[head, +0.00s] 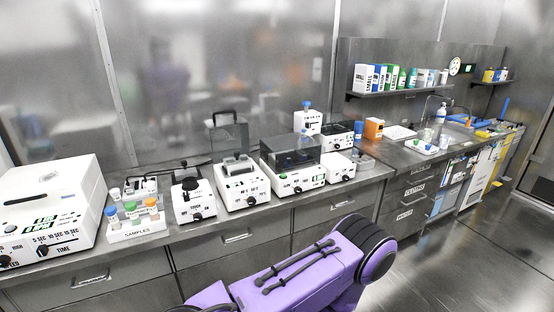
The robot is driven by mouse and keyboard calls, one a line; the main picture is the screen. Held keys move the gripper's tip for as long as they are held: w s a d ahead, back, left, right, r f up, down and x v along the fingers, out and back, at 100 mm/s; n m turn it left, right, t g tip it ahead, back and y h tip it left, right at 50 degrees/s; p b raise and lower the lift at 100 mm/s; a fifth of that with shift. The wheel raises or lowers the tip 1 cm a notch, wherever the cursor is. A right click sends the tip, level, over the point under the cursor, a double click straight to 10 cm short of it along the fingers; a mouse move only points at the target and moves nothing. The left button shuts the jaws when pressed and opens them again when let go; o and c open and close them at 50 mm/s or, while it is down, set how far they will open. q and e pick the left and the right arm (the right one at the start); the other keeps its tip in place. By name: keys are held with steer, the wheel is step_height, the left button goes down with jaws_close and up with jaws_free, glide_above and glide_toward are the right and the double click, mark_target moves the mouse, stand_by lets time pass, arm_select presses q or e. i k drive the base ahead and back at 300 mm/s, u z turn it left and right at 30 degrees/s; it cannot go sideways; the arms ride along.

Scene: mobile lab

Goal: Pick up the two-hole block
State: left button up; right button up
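I cannot make out a two-hole block for certain in the head view; several devices and small items on the bench are too small to tell. A white rack marked SAMPLES (137,229) holds several vials with coloured caps at the left of the bench. Neither of my grippers shows; only a purple arm part of mine is in view at the bottom.
A steel bench (222,229) with drawers runs along the wall. A large white timer device (55,205) stands at its left end. White devices with knobs (241,184) and a dark clear-lidded device (292,165) crowd the middle. Open floor (460,255) lies at right.

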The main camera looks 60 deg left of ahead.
mark_target(237, 162)
steer(key=u, duration=0.1)
steer(key=i, duration=0.9)
steer(key=u, duration=1.2)
steer(key=i, duration=0.7)
steer(key=u, duration=0.85)
